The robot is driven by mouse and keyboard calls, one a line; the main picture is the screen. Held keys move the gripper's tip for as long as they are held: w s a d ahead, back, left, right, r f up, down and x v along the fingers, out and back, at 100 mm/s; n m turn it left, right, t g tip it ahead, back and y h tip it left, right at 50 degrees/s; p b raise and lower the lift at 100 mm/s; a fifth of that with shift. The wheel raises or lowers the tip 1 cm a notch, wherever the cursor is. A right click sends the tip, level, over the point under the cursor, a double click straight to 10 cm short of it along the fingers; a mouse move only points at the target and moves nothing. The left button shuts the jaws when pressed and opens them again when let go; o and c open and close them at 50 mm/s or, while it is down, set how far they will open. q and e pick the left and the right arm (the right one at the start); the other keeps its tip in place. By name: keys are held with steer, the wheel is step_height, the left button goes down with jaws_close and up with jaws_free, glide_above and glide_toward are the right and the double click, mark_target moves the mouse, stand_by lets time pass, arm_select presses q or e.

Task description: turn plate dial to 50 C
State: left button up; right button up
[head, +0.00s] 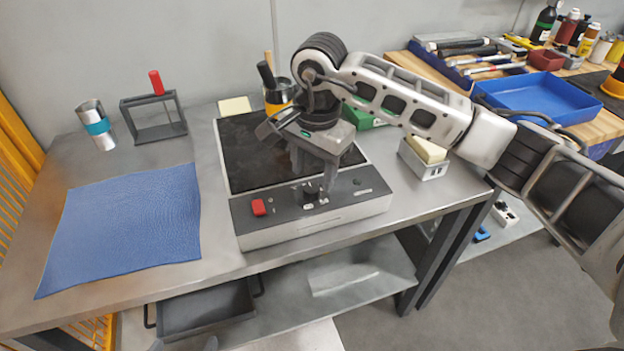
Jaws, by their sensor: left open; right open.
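The hot plate (243,225) stands on the grey bench, with a dark top and a sloped front panel. A red switch (259,207) is at the panel's left, and a small dark dial (310,194) is near its middle. The dial's setting is too small to read. My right gripper (314,183) points down over the dial, open, with its fingers close around or just above it. I cannot tell whether they touch. What seem to be my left gripper's fingertips (184,344) show apart at the bottom edge, away from the hot plate.
A blue mat (125,230) lies on the bench at left, with a steel cup (96,125) and a dark frame stand (153,118) behind it. A holder with yellow pads (425,158) stands right of the hot plate. A black tray (205,307) sits on the lower shelf.

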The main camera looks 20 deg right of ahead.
mark_target(311, 188)
steer(key=shift+a+f, duration=0.1)
steer(key=shift+f, duration=1.7)
steer(key=c, duration=1)
